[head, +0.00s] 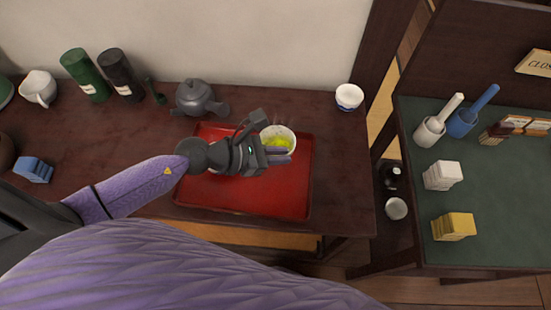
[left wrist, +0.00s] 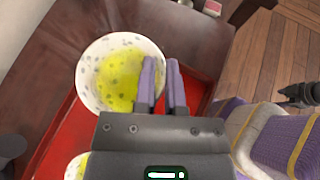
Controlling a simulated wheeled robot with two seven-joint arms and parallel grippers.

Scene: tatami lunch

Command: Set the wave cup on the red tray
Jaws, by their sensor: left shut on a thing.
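My left gripper (head: 279,157) is shut on the rim of a white speckled cup (left wrist: 88,80) of yellow-green liquid, also seen in the head view (head: 291,134). The fingertips (left wrist: 162,85) straddle its right rim in the left wrist view. The cup is over the back part of the red tray (head: 292,195); I cannot tell if it touches. A white cup with a blue pattern (head: 348,98) stands off the tray at the table's back right. I cannot tell which cup is the wave cup. A dark piece (left wrist: 303,95), perhaps my right gripper, shows at the wrist view's right edge.
Another cup with yellow-green in it (left wrist: 76,166) is partly visible over the tray. A grey teapot (head: 197,98) stands behind the tray. Canisters (head: 84,75) and a white mug (head: 39,88) are at back left. A green-topped table (head: 500,190) is right, across a gap.

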